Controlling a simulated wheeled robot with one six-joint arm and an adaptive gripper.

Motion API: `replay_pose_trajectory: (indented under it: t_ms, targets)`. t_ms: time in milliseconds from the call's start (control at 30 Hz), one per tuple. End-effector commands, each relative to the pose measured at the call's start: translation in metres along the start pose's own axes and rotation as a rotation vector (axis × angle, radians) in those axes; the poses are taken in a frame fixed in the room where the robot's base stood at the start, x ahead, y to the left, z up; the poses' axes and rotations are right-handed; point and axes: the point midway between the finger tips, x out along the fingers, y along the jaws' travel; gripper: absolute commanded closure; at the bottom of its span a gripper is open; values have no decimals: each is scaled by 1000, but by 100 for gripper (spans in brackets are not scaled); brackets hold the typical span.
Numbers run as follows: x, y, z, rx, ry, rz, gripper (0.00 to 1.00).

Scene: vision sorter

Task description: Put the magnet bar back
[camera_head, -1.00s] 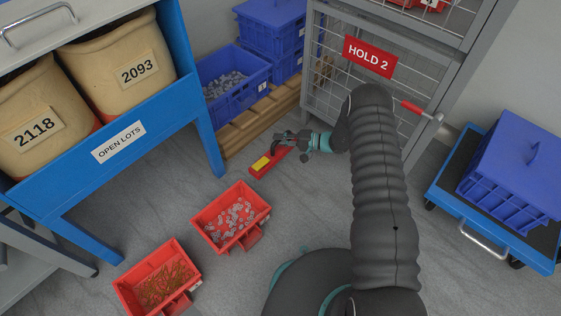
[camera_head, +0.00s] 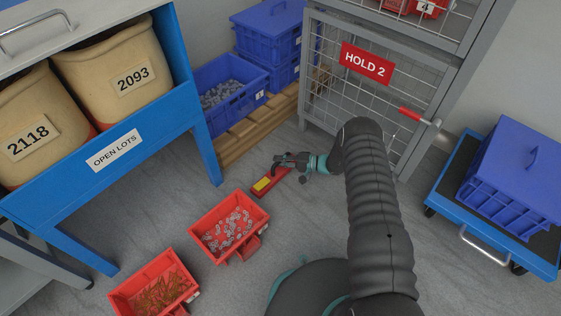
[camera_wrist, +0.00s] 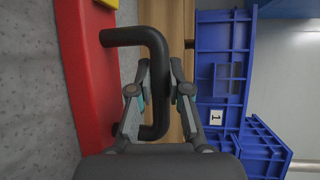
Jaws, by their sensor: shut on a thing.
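The magnet bar (camera_head: 263,184) is a red bar with a yellow patch and a black loop handle. My gripper (camera_head: 287,160) is shut on that handle. In the wrist view, my gripper's fingers (camera_wrist: 160,75) lie on both sides of the black handle (camera_wrist: 157,48), and the red body (camera_wrist: 92,85) runs along the left. The bar is low over the grey floor, between the red bin and the wire cage; I cannot tell whether it touches the floor.
A red bin (camera_head: 203,237) with small metal parts stands close by, and another red bin (camera_head: 125,297) is nearer. Blue crates (camera_head: 203,77) sit on a wooden pallet (camera_head: 240,140) behind. The HOLD 2 cage (camera_head: 312,85) and a blue cart (camera_head: 467,222) are to the right.

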Motion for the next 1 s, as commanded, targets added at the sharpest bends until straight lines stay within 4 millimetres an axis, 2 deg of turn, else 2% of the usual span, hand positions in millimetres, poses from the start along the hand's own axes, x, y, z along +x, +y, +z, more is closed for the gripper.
replay_pose_trajectory:
  t_ms: [167,200,267,633,1000]
  targets:
    - [1,2,-1,-1,0,-2,100]
    - [1,2,0,0,0,0,73]
    - [1,2,0,0,-1,0,58]
    - [0,-2,0,0,-1,0,58]
    - [-54,0,-1,1,2,0,58]
